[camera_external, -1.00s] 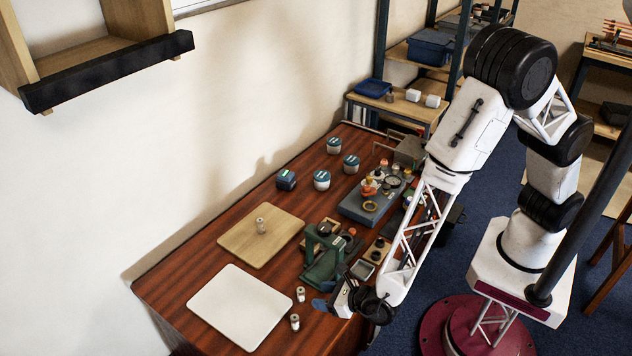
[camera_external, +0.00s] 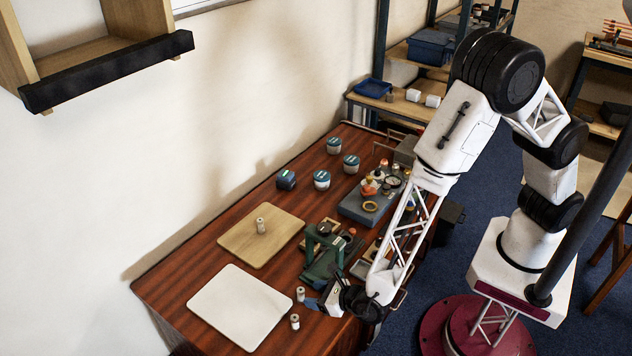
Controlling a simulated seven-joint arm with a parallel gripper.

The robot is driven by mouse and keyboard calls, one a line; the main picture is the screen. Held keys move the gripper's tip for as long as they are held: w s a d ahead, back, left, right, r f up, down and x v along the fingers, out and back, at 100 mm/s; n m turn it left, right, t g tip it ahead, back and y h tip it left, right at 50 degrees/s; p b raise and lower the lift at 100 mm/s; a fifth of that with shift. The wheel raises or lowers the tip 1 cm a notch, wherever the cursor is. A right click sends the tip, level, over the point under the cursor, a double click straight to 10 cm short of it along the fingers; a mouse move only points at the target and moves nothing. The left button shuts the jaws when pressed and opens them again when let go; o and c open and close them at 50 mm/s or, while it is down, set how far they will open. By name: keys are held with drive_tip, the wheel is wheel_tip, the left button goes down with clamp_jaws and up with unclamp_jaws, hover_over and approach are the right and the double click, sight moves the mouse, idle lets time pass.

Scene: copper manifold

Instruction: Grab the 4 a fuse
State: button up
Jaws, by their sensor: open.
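Three small pale cylinders that look like fuses show in the external view. One fuse (camera_external: 261,226) stands on the wooden board. A second fuse (camera_external: 300,294) and a third fuse (camera_external: 295,321) stand on the table right of the white board. Their markings are too small to read, so I cannot tell which is the 4 A one. My gripper (camera_external: 314,304) is open, with a blue fingertip just right of the second fuse. I cannot tell whether it touches that fuse or how high it is. The wrist hides part of the jaws.
The wooden board (camera_external: 284,231) and white board (camera_external: 221,312) lie at left. A green device (camera_external: 323,258) stands close behind my gripper. Several blue-and-white jars, including one jar (camera_external: 322,180), and a grey tray of parts (camera_external: 352,207) are farther back.

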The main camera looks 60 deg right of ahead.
sight(303, 289)
drive_tip(key=shift+x, duration=2.55)
drive_tip(key=shift+a, duration=0.15)
drive_tip(key=shift+s, duration=0.1)
drive_tip(key=c, duration=1)
drive_tip(key=shift+r, duration=0.1)
drive_tip(key=shift+r, duration=1.45)
drive_tip(key=shift+s+d+r, duration=0.2)
drive_tip(key=shift+d, duration=0.05)
drive_tip(key=s+d, duration=0.3)
drive_tip(key=s+d+r, duration=0.1)
drive_tip(key=s+d, duration=0.2)
drive_tip(key=d, duration=0.1)
drive_tip(key=s+d, duration=0.4)
drive_tip(key=shift+s+d+r, duration=0.15)
drive_tip(key=shift+d+r, duration=0.05)
